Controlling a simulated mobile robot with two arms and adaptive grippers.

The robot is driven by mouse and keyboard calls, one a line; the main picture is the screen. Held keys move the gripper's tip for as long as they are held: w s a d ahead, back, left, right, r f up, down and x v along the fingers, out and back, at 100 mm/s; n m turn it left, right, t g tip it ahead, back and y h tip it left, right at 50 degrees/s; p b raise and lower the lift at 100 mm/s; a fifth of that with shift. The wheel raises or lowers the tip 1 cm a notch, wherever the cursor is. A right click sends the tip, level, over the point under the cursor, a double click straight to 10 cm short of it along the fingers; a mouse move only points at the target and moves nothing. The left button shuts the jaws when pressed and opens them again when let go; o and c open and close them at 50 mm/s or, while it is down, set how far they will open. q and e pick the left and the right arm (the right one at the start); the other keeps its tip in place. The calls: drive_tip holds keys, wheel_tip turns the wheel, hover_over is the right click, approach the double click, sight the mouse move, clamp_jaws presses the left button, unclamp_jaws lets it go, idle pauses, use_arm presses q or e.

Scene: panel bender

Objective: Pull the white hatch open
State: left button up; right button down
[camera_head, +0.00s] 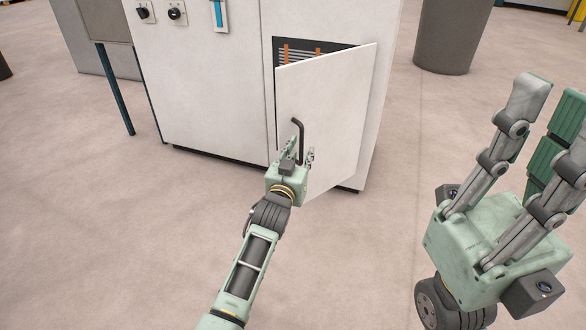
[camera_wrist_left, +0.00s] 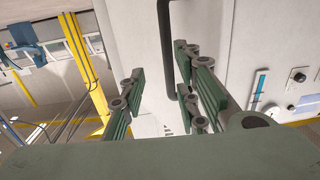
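The white hatch (camera_head: 335,105) on the front of the cabinet stands partly open. Its left edge is swung out towards me, and a dark opening (camera_head: 300,50) shows behind its top. A dark bent bar handle (camera_head: 299,135) sits near its left edge. My left gripper (camera_head: 300,155) is at the handle's lower part. In the left wrist view its fingers (camera_wrist_left: 158,85) are apart, with the handle (camera_wrist_left: 166,45) showing between them, nearer the right-hand finger; I cannot tell whether they touch. My right gripper (camera_head: 548,115) is raised at the right, fingers apart and empty, away from the hatch.
The white cabinet (camera_head: 205,85) carries black knobs (camera_head: 176,13) and a blue gauge (camera_head: 217,14). A grey bin (camera_head: 450,35) stands behind at the right. A grey panel on a dark leg (camera_head: 120,100) stands at the left. The floor (camera_head: 110,240) before the cabinet is clear.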

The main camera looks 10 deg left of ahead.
use_arm(q)
drive_tip(key=s+a, duration=0.1)
drive_tip(key=s, duration=0.6)
drive_tip(key=shift+s+a, duration=0.25)
